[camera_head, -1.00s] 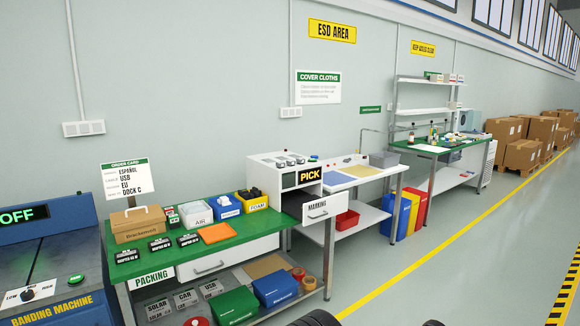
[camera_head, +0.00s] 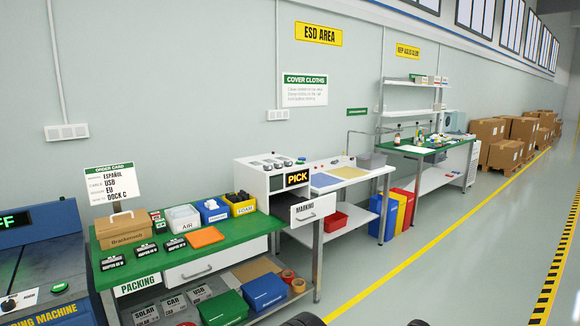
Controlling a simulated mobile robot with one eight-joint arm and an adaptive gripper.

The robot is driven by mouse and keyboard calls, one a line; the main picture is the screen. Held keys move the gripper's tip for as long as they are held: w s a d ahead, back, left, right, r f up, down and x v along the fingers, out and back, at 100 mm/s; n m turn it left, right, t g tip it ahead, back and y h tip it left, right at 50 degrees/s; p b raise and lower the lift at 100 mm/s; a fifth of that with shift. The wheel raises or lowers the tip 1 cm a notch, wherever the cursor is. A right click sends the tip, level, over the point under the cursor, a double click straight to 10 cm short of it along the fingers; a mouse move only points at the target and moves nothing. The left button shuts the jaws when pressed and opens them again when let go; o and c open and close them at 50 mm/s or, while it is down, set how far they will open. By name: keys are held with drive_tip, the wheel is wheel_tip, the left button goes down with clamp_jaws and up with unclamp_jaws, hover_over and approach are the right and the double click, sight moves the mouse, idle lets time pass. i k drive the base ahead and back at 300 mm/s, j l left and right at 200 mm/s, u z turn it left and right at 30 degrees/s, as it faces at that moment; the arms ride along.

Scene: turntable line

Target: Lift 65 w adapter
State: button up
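Several black adapters with white labels lie in a row along the front of the green packing table (camera_head: 240,244). My gripper is not in view; only dark rounded parts, probably of my own body, show at the bottom edge.
A brown carton (camera_head: 124,229) and an order card (camera_head: 112,184) stand behind the adapters. Bins, including AIR (camera_head: 184,218) and FOAM (camera_head: 241,206), line the back.

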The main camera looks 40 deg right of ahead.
sight(108, 263)
drive_tip(key=i+l+u, duration=0.25)
drive_tip(key=i+u, duration=0.15)
drive_tip(key=i, duration=0.4)
drive_tip(key=i+l+u, duration=0.35)
drive_tip(key=i+l, duration=0.15)
drive_tip(key=i, duration=0.3)
drive_tip(key=i+l+u, duration=0.4)
drive_tip(key=i+l, duration=0.3)
